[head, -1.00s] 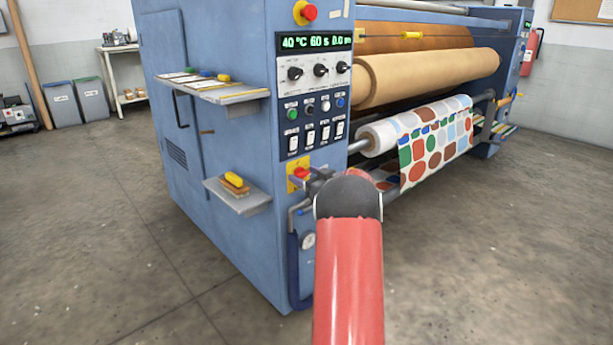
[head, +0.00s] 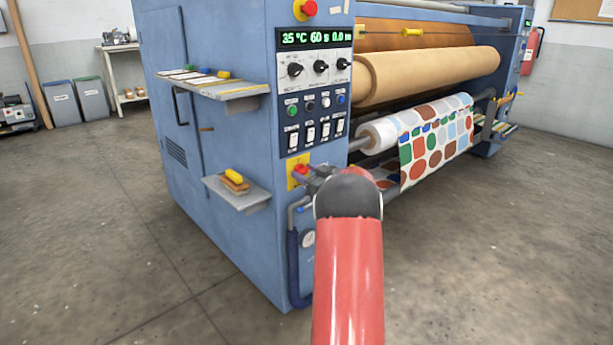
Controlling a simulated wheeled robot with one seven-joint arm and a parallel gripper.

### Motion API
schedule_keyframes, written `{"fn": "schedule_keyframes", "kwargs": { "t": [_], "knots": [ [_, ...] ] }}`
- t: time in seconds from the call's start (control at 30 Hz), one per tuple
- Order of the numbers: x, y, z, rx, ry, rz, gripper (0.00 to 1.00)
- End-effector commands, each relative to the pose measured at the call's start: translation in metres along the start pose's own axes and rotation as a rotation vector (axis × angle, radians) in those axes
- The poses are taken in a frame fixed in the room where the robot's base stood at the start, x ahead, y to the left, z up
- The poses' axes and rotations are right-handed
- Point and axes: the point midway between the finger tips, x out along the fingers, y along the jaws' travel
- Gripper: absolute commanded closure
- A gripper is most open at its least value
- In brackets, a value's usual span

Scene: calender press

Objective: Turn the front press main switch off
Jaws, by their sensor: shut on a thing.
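The front press main switch (head: 300,169) is a red handle on a yellow plate, low on the front of the blue press cabinet (head: 240,245). My gripper (head: 309,178) is at the switch, shut on its red handle. My red arm and dark wrist hide part of the gripper and the right side of the switch. The exact angle of the handle is hard to tell. The green display (head: 316,37) above is lit and reads 35 °C, 60 s and 0.0.
Knobs, buttons and white rocker switches (head: 311,133) sit above the main switch. The patterned fabric roll (head: 435,140) is to the right. The floor left is clear.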

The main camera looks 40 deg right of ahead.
Motion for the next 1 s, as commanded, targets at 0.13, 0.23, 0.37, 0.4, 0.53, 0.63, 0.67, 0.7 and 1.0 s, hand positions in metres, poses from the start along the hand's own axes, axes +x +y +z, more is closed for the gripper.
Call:
{"fn": "schedule_keyframes", "kwargs": {
  "t": [0.13,0.23,0.37,0.4,0.53,0.63,0.67,0.7,1.0],
  "knots": [
    [-0.0001,-0.0009,0.0039,-0.112,0.000,0.000,0.76],
    [0.0000,-0.0014,0.0040,-0.203,0.002,0.000,0.76],
    [-0.0001,-0.0020,0.0043,-0.326,0.002,0.000,0.76],
    [-0.0001,-0.0022,0.0047,-0.364,0.002,0.000,0.76],
    [-0.0002,-0.0027,0.0050,-0.489,0.001,0.000,0.76],
    [0.0000,-0.0032,0.0049,-0.583,0.002,0.000,0.76],
    [0.0001,-0.0034,0.0051,-0.612,0.002,0.000,0.76],
    [0.0002,-0.0037,0.0054,-0.650,0.002,0.000,0.76],
    [-0.0002,-0.0043,0.0065,-0.935,0.001,0.001,0.76]
  ]
}}
